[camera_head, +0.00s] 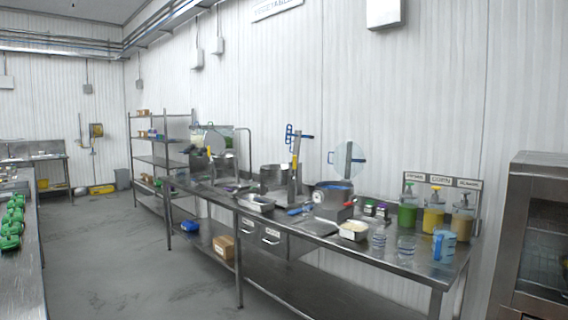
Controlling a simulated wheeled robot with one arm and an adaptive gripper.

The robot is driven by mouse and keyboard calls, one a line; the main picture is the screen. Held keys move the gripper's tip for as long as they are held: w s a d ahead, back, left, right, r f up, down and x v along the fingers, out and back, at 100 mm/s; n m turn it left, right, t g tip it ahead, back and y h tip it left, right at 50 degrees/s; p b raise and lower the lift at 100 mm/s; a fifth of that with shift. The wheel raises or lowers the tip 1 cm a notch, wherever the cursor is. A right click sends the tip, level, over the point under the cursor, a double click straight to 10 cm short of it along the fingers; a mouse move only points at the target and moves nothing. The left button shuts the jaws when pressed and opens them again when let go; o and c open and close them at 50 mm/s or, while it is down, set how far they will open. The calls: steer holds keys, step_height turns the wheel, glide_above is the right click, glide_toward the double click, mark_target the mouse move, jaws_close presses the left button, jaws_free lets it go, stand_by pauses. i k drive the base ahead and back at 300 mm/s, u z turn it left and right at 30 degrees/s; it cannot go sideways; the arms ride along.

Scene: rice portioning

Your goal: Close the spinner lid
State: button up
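A round steel spinner bowl (333,197) with blue showing inside its rim stands on the steel counter, right of the middle. A pale, see-through round disc, which looks like the spinner lid (342,153), stands upright above and behind the bowl, apart from its mouth. Blue handle parts and a dark upright piece show at the disc. The bowl looks uncovered. How the disc is joined to the bowl is too small to tell. My gripper is not in view.
The long steel counter (405,262) also holds a rice-like white tray (354,231), clear cups, a blue jug (444,246) and sauce dispensers (434,209). A steel oven-like cabinet (538,235) stands at right. The floor (130,265) left of the counter is clear.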

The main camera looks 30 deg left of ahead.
mark_target(349, 146)
steer(key=u, duration=2)
steer(key=i, duration=4.8)
steer(key=z, duration=3.45)
